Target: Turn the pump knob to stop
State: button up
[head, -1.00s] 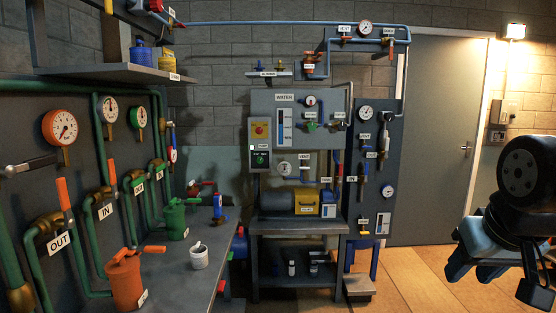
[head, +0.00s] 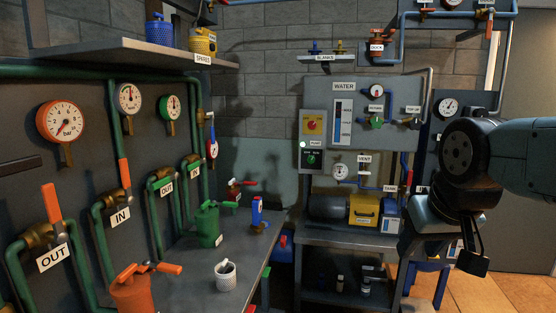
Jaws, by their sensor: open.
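The pump knob (head: 311,160) is a small green knob on a dark plate on the left part of the grey water panel (head: 395,92). A label reading PUMP sits just above it. The small markings around the knob are too small to read, so I cannot tell its setting. My gripper (head: 418,240) hangs at the right, in front of the bench below the panel. It is open and seems empty, well apart from the knob. Its fingers are partly hidden by my own wrist.
A dark bench (head: 345,240) stands below the panel. Floor shows at lower right.

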aim_at(311, 159)
jog(key=z, duration=0.55)
jog(key=i, duration=0.25)
jog(key=u, duration=2.1)
jog(key=k, duration=0.8)
jog(key=z, duration=0.8)
jog(key=i, duration=0.95)
jog(key=z, duration=0.05)
